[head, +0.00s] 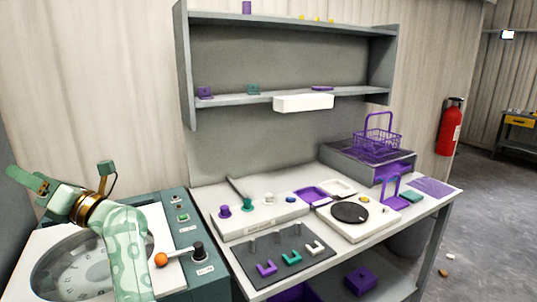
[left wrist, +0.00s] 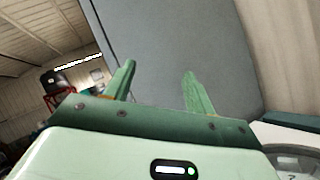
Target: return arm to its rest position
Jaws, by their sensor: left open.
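My left arm comes in from the left in the head view, pale green with a brass-coloured ring at the wrist. My left gripper (head: 28,180) is raised at the far left, above the round-windowed machine (head: 172,252). In the left wrist view, the two green fingers of the gripper (left wrist: 159,72) stand apart with nothing between them. Behind them is a plain grey panel (left wrist: 190,40). My right gripper is not in view.
The workbench (head: 440,205) holds a control box (head: 250,224), a rack of U-shaped pieces (head: 290,262), a round black plate (head: 350,212) and a purple basket (head: 378,138). A grey shelf (head: 282,22) stands behind. A fire extinguisher (head: 449,127) is at right.

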